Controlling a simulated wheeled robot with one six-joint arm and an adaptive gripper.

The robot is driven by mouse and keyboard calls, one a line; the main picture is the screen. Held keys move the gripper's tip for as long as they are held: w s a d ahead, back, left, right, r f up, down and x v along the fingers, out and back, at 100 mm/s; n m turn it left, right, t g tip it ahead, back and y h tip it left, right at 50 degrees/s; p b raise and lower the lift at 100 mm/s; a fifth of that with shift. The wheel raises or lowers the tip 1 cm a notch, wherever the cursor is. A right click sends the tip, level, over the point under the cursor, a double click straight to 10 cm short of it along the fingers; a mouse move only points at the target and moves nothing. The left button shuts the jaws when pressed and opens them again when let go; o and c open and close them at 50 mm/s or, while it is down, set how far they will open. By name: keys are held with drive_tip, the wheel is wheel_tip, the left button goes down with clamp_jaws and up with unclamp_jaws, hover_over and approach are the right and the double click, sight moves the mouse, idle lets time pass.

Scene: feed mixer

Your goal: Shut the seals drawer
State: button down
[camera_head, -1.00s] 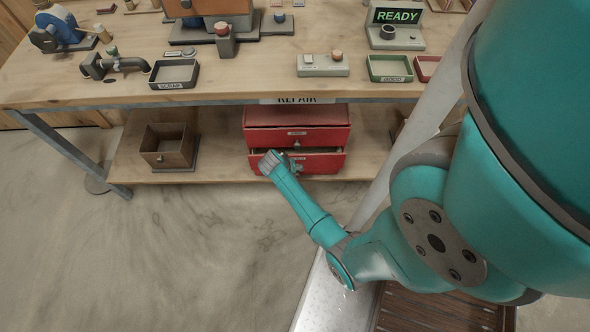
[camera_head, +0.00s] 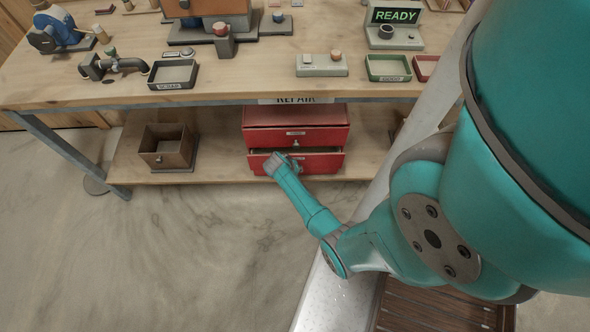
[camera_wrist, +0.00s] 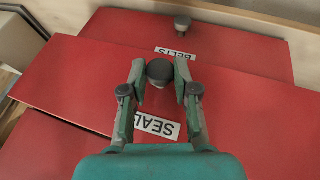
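The seals drawer (camera_head: 325,163) is the lower red drawer in the head view, pulled out a little with a dark gap above its front. In the wrist view its red front (camera_wrist: 245,95) fills the middle, and the seals label (camera_wrist: 157,126) is partly hidden by a finger. My gripper (camera_wrist: 160,70) has its fingertips on both sides of the dark round knob (camera_wrist: 160,73), seemingly touching it. In the head view my gripper (camera_head: 290,165) is at the drawer's front, small and partly hidden by my wrist.
The belts drawer front (camera_wrist: 110,35), with its knob (camera_wrist: 182,22), lies beyond in the wrist view. An open brown bin (camera_head: 165,148) stands left of the red cabinet (camera_head: 320,115) on the wooden lower shelf (camera_head: 218,160). The workbench top (camera_head: 250,70) overhangs them.

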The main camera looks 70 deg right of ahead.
drive_tip(key=shift+w+d, duration=0.3)
drive_tip(key=shift+d, duration=0.3)
drive_tip(key=shift+w+d, duration=0.25)
drive_tip(key=shift+d, duration=0.4)
drive_tip(key=shift+w+d, duration=0.3)
drive_tip(key=shift+d, duration=0.3)
drive_tip(key=c, duration=0.9)
unclamp_jaws()
drive_tip(key=shift+d, duration=0.1)
drive_tip(key=shift+o, duration=0.2)
drive_tip(key=shift+r, duration=0.1)
drive_tip(key=v, duration=1.2)
